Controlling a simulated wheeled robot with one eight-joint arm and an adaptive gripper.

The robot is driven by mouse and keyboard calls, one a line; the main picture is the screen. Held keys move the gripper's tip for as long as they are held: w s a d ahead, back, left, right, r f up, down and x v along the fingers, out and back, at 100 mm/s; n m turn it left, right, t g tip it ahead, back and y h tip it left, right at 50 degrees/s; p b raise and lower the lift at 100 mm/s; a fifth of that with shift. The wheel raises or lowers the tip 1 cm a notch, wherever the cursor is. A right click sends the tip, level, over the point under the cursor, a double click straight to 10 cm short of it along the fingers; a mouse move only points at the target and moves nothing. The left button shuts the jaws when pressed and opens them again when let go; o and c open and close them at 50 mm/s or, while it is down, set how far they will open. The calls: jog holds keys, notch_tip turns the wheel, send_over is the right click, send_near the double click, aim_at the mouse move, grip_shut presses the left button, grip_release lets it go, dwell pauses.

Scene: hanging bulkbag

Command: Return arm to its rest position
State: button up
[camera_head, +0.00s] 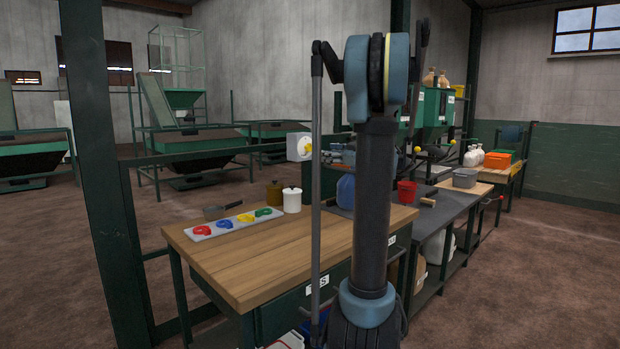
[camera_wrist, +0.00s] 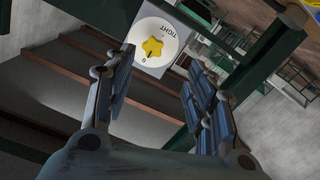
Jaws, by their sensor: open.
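My gripper (camera_wrist: 160,72) is open in the wrist view, with its two blue-grey fingers apart and nothing between them. Beyond the fingertips is a white dial plate with a yellow star-shaped knob (camera_wrist: 153,48), marked "TIGHT" and "0". The knob's white housing (camera_head: 299,146) also shows in the head view, left of my arm, beyond the wooden bench. A gap to the knob seems to show, but its size is unclear. My raised arm stands upright across the middle of the head view and hides most of my gripper there.
The wooden bench (camera_head: 250,265) holds a strip of coloured rings (camera_head: 236,222), a white jar (camera_head: 292,200) and a brown pot (camera_head: 274,193). A blue jug (camera_head: 346,192), red bucket (camera_head: 406,192) and grey bin (camera_head: 465,178) stand behind. A green post (camera_head: 95,150) rises left. Floor at right is clear.

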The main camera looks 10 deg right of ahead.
jog(key=s+a+f+m+g+h, duration=0.25)
jog(key=s+a+f, duration=0.25)
jog(key=s, duration=0.3)
jog(key=s+a+f+m+g+h, duration=0.1)
jog(key=s+a+f+m+g, duration=0.15)
jog(key=s+a+f, duration=0.35)
jog(key=s+d+f+m+g+h, duration=0.1)
jog(key=s+f+m+g+h, duration=0.1)
jog(key=s+f, duration=0.5)
jog(key=s+d+f+m+g+h, duration=0.1)
jog(key=s+f, duration=0.6)
jog(key=s, duration=0.8)
jog(key=s+d+f+m+g+h, duration=0.2)
jog(key=s+f+g+h, duration=0.2)
jog(key=s+f, duration=0.3)
jog(key=s, duration=0.3)
jog(key=shift+s+d+m, duration=0.3)
jog(key=shift+s+d, duration=0.1)
jog(key=shift+w+f, duration=0.2)
jog(key=shift+w, duration=0.3)
jog(key=shift+c, duration=0.2)
